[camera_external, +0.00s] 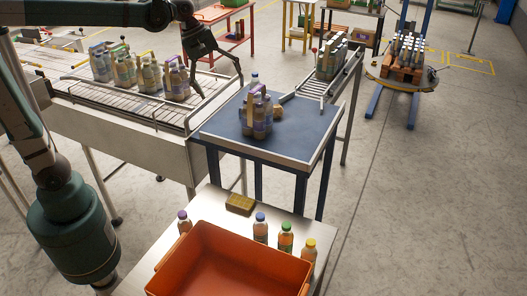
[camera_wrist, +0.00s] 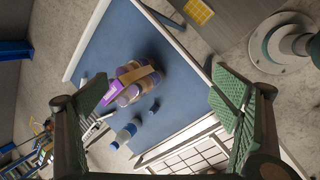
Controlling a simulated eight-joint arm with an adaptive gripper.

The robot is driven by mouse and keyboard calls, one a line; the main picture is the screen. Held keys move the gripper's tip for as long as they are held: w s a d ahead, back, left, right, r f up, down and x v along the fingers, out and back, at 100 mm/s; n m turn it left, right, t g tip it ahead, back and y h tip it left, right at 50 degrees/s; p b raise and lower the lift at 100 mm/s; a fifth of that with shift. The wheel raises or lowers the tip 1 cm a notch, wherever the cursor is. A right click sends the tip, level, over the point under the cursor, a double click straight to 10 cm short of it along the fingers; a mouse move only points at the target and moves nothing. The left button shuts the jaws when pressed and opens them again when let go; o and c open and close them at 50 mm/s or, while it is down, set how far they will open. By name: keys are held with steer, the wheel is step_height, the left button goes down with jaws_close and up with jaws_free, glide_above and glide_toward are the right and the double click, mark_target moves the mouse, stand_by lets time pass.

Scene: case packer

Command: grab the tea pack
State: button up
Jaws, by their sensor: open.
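A pack of brown bottles with purple labels and a cardboard-coloured carrier (camera_external: 259,125), apparently the tea pack, stands on the blue-topped table (camera_external: 300,145). In the wrist view the pack (camera_wrist: 135,88) lies between my fingers from above, left of centre. My gripper (camera_external: 219,92) is open and empty, above and to the left of the pack in the external view. Its two green-padded fingers are spread wide in the wrist view (camera_wrist: 163,95), apart from the pack.
A conveyor (camera_external: 130,100) with more packs is at left. The blue table's right side is clear.

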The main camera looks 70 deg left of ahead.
mark_target(257, 109)
steer(key=w+a+f+n, duration=0.1)
steer(key=w+a+n, duration=0.1)
steer(key=w, duration=0.2)
steer(key=w+a+f+n+h, duration=0.1)
steer(key=w+a+f+n, duration=0.1)
steer(key=w, duration=0.3)
steer(key=w+a+f+n+g, duration=0.1)
steer(key=w+a+f+n, duration=0.1)
steer(key=w+a+n, duration=0.1)
steer(key=shift+w+a+n, duration=0.4)
steer(key=shift+w+n, duration=0.3)
steer(key=shift+w, duration=0.15)
steer(key=shift+h, duration=0.3)
steer(key=f, duration=0.4)
steer(key=shift+w+a+f, duration=0.1)
steer(key=shift+w+f, duration=0.1)
steer(key=shift+f, duration=0.45)
steer(key=shift+f, duration=0.1)
steer(key=shift+x, duration=1.2)
steer(key=shift+f, duration=0.15)
steer(key=shift+x, duration=2.5)
steer(key=shift+s, duration=0.1)
